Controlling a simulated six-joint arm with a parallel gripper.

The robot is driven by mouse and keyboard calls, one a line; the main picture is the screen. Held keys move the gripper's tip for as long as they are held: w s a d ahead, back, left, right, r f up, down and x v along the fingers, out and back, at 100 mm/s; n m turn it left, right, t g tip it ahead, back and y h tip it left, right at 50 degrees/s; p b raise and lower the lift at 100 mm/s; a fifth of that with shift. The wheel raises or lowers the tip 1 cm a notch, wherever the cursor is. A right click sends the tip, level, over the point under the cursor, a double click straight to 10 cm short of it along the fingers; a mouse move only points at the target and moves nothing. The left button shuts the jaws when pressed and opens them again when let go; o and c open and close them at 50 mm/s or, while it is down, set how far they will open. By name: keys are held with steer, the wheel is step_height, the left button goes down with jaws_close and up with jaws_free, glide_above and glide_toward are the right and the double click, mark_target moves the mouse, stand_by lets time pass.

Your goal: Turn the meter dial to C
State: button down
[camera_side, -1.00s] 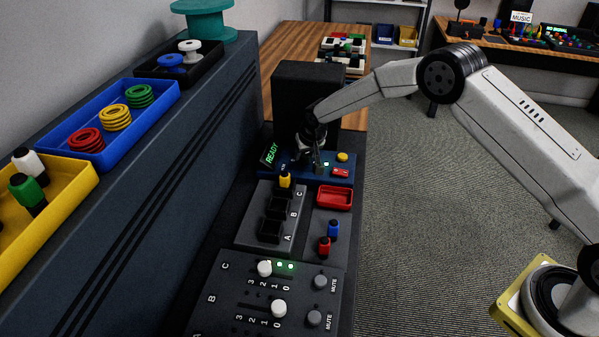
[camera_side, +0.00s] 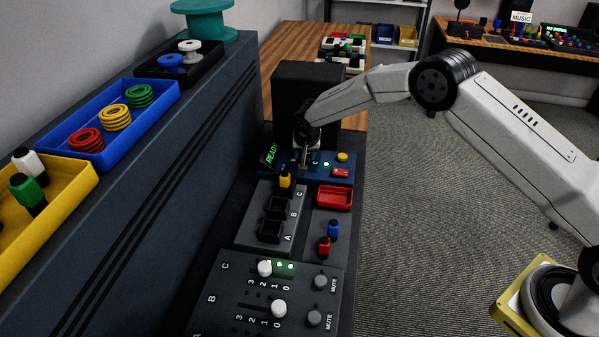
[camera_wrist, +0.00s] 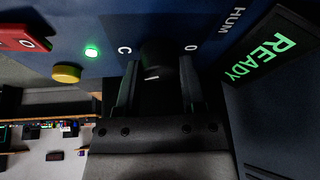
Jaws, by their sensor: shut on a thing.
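The meter is a blue panel (camera_side: 338,170) with a green READY display (camera_side: 269,154); the display also shows in the wrist view (camera_wrist: 258,58). Its black dial (camera_wrist: 158,60) stands between my two fingers in the wrist view. A "C" (camera_wrist: 124,50) is printed left of the dial and a "0" (camera_wrist: 191,48) right of it. A short white mark (camera_wrist: 152,78) shows on the dial, away from both letters. My gripper (camera_side: 303,170) is shut on the dial, with a finger on each side. In the side view my fingers hide most of the dial.
A yellow button (camera_side: 342,157), a red switch (camera_side: 341,173) and a lit green lamp (camera_wrist: 91,52) are on the panel beside the dial. The yellow-capped plug (camera_side: 285,180) stands in the grey block close in front. A dark box (camera_side: 309,95) rises behind.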

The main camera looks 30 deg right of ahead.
steer(key=shift+c, duration=1)
jaws_free()
steer(key=v, duration=0.7)
steer(key=shift+s+r, duration=0.15)
steer(key=shift+r, duration=0.2)
